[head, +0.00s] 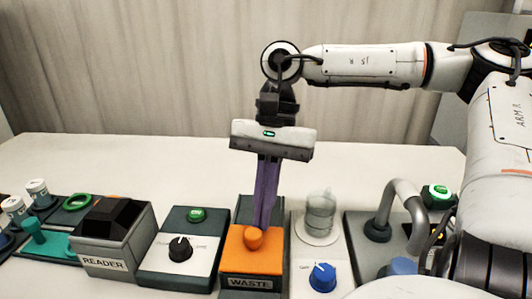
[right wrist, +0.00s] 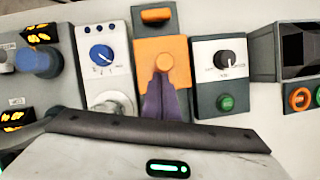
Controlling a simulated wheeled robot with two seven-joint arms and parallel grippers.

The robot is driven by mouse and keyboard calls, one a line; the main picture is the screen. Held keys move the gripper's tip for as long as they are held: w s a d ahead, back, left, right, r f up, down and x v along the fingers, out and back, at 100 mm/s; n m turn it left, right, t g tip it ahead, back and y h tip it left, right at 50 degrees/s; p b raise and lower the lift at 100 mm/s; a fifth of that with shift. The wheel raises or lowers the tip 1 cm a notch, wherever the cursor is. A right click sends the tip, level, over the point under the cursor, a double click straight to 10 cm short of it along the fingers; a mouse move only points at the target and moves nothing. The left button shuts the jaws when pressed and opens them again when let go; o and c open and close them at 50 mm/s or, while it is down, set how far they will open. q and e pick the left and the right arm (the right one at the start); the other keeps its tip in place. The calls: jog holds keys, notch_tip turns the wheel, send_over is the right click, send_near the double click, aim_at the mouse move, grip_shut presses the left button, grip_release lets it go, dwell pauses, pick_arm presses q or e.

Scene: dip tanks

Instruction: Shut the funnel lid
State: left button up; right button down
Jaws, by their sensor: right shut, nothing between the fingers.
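The orange lid (head: 238,262) lies flat on top of the dark box labelled WASTE (head: 249,284), in the lower middle of the head view. A round orange knob (head: 253,237) stands up from it. In the right wrist view the lid (right wrist: 149,50) and knob (right wrist: 165,62) show from above. My right gripper (head: 263,226) points down with its purple fingers together and empty. The fingertips are at the knob's far side; I cannot tell if they touch it. No funnel opening shows. My left gripper is not in view.
A panel with a black dial (head: 180,248) and a READER box (head: 115,245) stand left of the waste box. A panel with a blue knob (head: 322,277) and a clear vessel (head: 320,215) stands right. A grey curved pipe (head: 402,190) rises beyond. The table behind is clear.

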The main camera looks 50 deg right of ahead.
jog(key=shift+s+a+f, duration=0.1)
jog(key=shift+s+a, duration=0.05)
jog(key=shift+s, duration=0.05)
jog(key=d, duration=0.1)
jog(key=w+d+r, duration=0.1)
jog(key=d, duration=0.1)
jog(key=w+d, duration=0.1)
jog(key=shift+d+r+p, duration=0.25)
jog(key=shift+d+p, duration=0.05)
jog(key=shift+p, duration=0.1)
jog(key=s+v, duration=0.1)
jog(key=v, duration=0.7)
jog(key=shift+w+r+p, duration=0.25)
jog(key=shift+w+p, duration=0.1)
jog(key=shift+w, duration=0.2)
jog(key=shift+d, duration=0.15)
